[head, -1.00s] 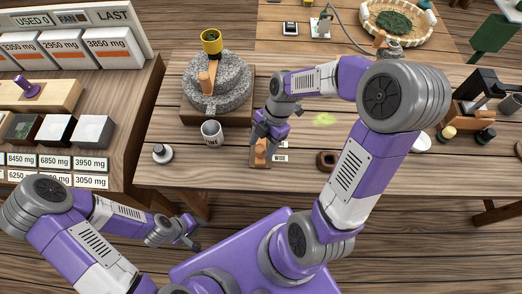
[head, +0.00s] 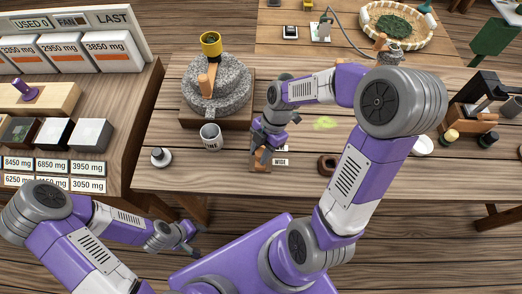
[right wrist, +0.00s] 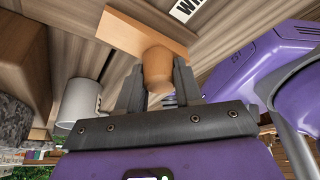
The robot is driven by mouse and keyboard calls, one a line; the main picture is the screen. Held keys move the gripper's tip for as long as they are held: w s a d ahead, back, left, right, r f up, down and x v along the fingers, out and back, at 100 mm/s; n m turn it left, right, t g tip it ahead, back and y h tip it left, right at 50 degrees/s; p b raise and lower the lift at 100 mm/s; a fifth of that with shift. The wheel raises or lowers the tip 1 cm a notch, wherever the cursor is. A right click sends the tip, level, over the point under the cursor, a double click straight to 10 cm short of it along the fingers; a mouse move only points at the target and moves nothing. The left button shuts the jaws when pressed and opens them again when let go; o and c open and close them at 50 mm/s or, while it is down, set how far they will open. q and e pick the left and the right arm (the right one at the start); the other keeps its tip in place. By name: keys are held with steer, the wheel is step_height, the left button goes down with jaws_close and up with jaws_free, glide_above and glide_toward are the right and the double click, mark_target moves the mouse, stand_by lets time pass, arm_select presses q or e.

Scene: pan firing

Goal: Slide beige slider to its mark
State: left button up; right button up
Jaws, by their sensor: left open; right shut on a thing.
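A tan wooden block with a rounded knob, seemingly the beige slider (head: 258,165), is on the table left of a label reading "WISE" (head: 280,162). The right gripper (head: 262,150) is over it and hides part of it. In the right wrist view, the right gripper (right wrist: 158,88) is shut on the slider's knob (right wrist: 157,66), which stands on a flat tan board (right wrist: 135,35). I cannot make out the slider's mark. My left gripper (head: 195,243) is open and empty, low at left in front of the table.
A dark brown ring (head: 327,164) and a green powder patch (head: 324,123) lie to the right.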

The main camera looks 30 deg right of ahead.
steer(key=shift+w+d+p, duration=0.1)
steer(key=shift+w+d, duration=0.3)
steer(key=shift+w, duration=0.3)
steer(key=shift+w+d+p, duration=0.1)
steer(key=shift+w+d, duration=0.35)
steer(key=shift+w, duration=0.2)
steer(key=shift+w+d+p, duration=0.1)
steer(key=shift+w+d, duration=0.3)
steer(key=shift+w, duration=0.3)
steer(key=o, duration=1.1)
steer(key=shift+o, duration=0.2)
steer(key=p+v, duration=0.2)
steer(key=v, duration=0.5)
steer(key=shift+r, duration=0.25)
steer(key=shift+d, duration=0.15)
